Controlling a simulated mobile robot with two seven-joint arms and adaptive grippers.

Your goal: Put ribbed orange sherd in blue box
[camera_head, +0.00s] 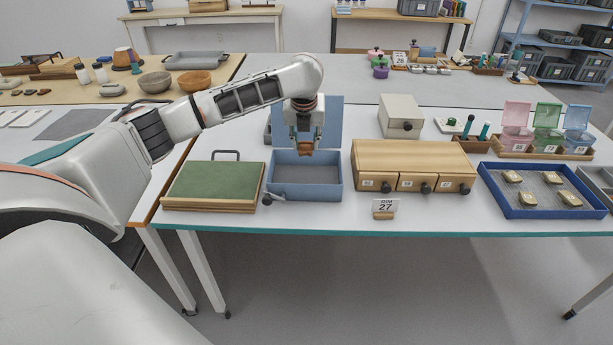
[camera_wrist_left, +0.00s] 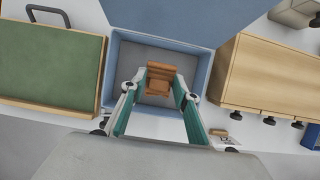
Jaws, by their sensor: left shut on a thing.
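The ribbed orange sherd (camera_wrist_left: 159,80) is held between the fingers of my left gripper (camera_wrist_left: 160,92). In the head view, my left gripper (camera_head: 305,145) points down over the open blue box (camera_head: 306,190), with the orange sherd (camera_head: 305,149) at its tips. The blue box also shows in the left wrist view (camera_wrist_left: 196,62), its lid (camera_head: 322,115) raised at the back. The box floor looks grey and bare where it shows. The sherd appears above the floor, near the rim height; the exact gap is hard to tell. My right gripper is not in view.
A green-topped wooden board (camera_head: 213,181) stands left of the box, and a wooden drawer unit (camera_head: 413,160) stands close to its right. A blue tray (camera_head: 541,187) with several sherds lies farther right. A number card (camera_head: 385,206) stands at the front edge.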

